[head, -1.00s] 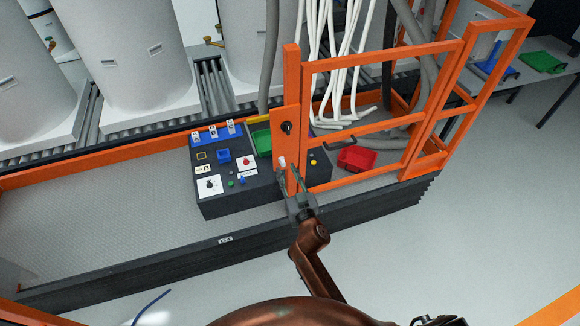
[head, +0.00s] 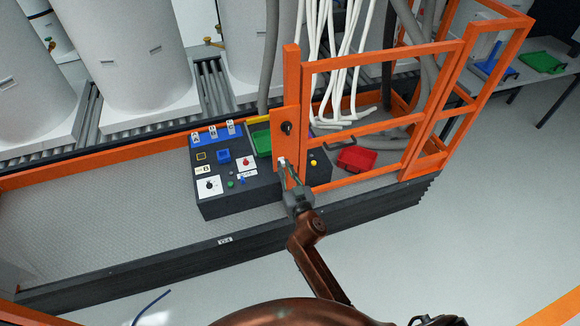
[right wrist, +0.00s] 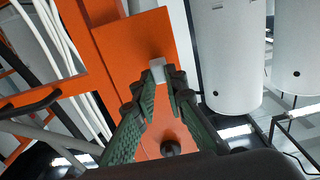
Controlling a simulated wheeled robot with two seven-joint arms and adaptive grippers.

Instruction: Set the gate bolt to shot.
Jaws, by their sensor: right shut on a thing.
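The orange gate (head: 386,60) stands upright on the lift's near edge. Its orange latch plate (head: 278,118) carries a black round knob (head: 287,128), which also shows in the right wrist view (right wrist: 170,148). A small pale-grey bolt handle (right wrist: 158,69) sits on the plate, partly hidden by my fingers; it also shows in the head view (head: 282,161). My right gripper (head: 288,174) is at the plate below the knob. In the right wrist view its green-padded fingers (right wrist: 160,84) are shut on the bolt handle. My left gripper is out of view.
A black control box (head: 240,190) with switches stands just left of the gate post. A red tray (head: 357,158) lies behind the gate rails. White hoses (head: 335,60) hang behind the gate. Floor on the near right is clear.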

